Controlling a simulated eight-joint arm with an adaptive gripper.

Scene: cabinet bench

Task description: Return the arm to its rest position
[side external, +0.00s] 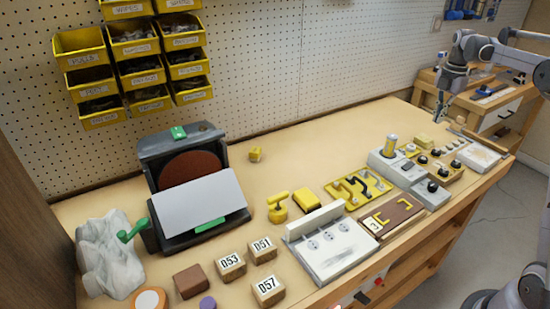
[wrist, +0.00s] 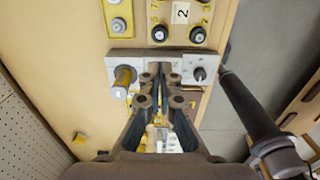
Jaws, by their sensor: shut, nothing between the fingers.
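My gripper (side external: 441,112) is at the far right end of the bench in the side external view, pointing down above the bench top. In the wrist view my gripper (wrist: 160,70) has its fingertips together with nothing between them. Below it in that view is a light grey panel (wrist: 206,60) with a yellowish cylinder (wrist: 124,76) and a dark knob (wrist: 199,74). My fingers hide the middle of this panel. In the side external view the cylinder (side external: 391,146) stands upright on the panel, apart from my gripper.
A board with dark knobs (side external: 436,165) lies near my gripper. Labelled blocks (side external: 231,265), a dark box with a tilted grey lid (side external: 203,203) and yellow fixtures stand further left. Yellow bins (side external: 138,48) hang on the pegboard. The back strip of bench (side external: 325,148) is mostly clear.

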